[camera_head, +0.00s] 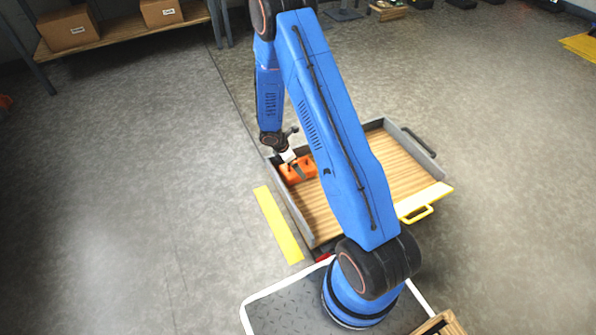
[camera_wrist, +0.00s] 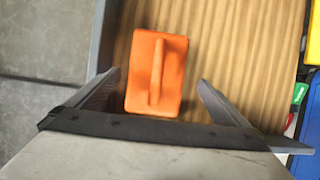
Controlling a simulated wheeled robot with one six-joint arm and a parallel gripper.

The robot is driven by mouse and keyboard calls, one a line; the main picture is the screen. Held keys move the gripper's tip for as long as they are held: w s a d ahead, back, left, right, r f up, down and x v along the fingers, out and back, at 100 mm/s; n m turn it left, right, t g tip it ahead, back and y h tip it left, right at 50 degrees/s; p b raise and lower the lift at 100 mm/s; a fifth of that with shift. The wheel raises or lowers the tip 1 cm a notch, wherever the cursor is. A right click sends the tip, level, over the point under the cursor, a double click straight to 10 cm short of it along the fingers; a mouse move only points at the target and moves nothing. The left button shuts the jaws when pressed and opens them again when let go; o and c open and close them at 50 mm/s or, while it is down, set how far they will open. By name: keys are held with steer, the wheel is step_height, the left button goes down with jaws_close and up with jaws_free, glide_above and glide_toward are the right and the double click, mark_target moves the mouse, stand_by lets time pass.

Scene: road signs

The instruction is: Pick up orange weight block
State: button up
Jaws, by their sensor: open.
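The orange weight block (camera_head: 298,170) sits at the left side of a wood-floored tray (camera_head: 406,175) with grey walls. In the wrist view the block (camera_wrist: 157,74) has a raised handle along its top and lies on the wood-grain floor close to the grey wall. My gripper (camera_head: 290,158) is above the block in the head view. In the wrist view my gripper (camera_wrist: 158,82) is open, with one finger left and one right of the block and a gap on each side. My blue arm hides the middle of the tray.
The tray has a yellow front edge with a handle (camera_head: 416,214) and a dark handle (camera_head: 419,142) at the right. A yellow floor strip (camera_head: 278,225) lies left of it. Coloured items show at the wrist view's right edge. A shelf (camera_head: 125,38) with boxes stands far left.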

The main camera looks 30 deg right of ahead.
steer(key=shift+w+x, duration=0.15)
steer(key=shift+x, duration=1.15)
steer(key=shift+w+x, duration=0.15)
steer(key=shift+x, duration=1.15)
steer(key=c, duration=1.9)
steer(key=shift+r, duration=0.1)
